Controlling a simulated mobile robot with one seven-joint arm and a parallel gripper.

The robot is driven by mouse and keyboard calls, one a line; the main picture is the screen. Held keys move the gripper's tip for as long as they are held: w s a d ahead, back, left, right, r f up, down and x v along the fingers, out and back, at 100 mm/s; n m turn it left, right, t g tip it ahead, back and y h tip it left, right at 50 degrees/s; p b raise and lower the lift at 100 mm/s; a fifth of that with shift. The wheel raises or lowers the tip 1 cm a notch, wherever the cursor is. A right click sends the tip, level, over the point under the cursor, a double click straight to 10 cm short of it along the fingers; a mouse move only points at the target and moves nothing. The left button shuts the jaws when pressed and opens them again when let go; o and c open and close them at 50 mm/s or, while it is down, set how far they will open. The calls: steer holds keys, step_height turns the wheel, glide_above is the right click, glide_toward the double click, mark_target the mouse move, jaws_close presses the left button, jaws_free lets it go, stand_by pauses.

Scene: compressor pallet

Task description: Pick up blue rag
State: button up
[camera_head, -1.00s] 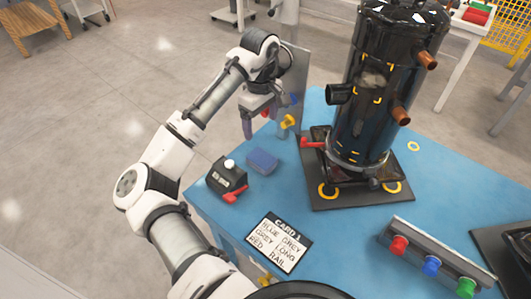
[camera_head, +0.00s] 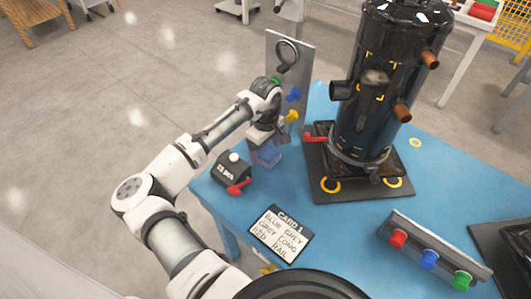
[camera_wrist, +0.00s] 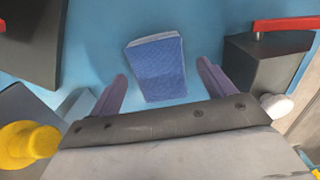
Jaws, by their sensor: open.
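The blue rag (camera_wrist: 157,70) is a folded block lying on the blue table top. In the wrist view it sits just beyond and between the two purple fingers of my gripper (camera_wrist: 162,85). The fingers are spread, one on each side, and do not touch the rag. In the head view my gripper (camera_head: 264,152) hangs over the rag and hides most of it.
A black box with a red lever and white knob (camera_head: 233,172) stands close beside the rag. On the other side are a grey panel with colored knobs (camera_head: 296,75) and the black compressor (camera_head: 376,90) on its plate. A card (camera_head: 280,235) lies in front.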

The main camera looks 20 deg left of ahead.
mark_target(266, 152)
steer(key=c, duration=1.1)
steer(key=shift+o, duration=0.2)
step_height(266, 152, up, 20)
steer(key=shift+b, duration=0.45)
steer(key=o, duration=0.4)
steer(key=c, duration=0.3)
steer(key=shift+d, duration=0.15)
